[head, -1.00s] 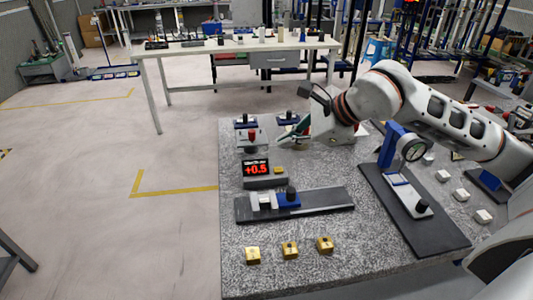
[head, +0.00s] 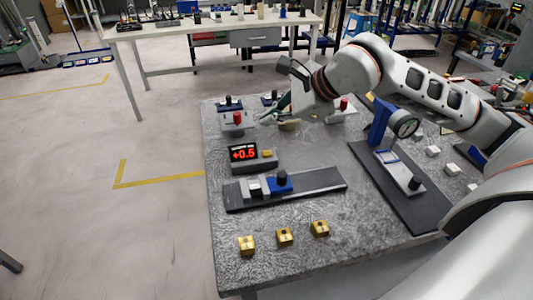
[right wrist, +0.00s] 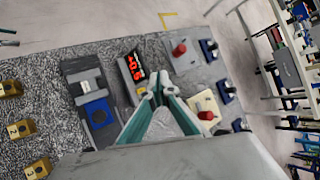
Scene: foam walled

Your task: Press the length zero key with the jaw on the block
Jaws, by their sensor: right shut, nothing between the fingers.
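The length display (head: 243,153) reads +0.5 in red, with a small yellow key (head: 267,154) on the same housing. Below it, a dark slide rail (head: 318,183) carries a light grey block (head: 254,188) and a blue jaw (head: 283,187) with a black knob. The jaw stands right beside the block; whether they touch I cannot tell. My right gripper (head: 264,117) is shut and empty, beyond the display on its far right side. In the right wrist view the display (right wrist: 135,66) lies just left of the fingertips (right wrist: 156,82). My left gripper is not in view.
Several brass blocks (head: 284,237) lie at the front of the granite table (head: 225,232). A dial gauge stand (head: 379,122) stands to the right. Two red-knobbed fixtures are near the gripper, one at left (head: 237,120), one at right (head: 343,106). A workbench (head: 215,24) is behind.

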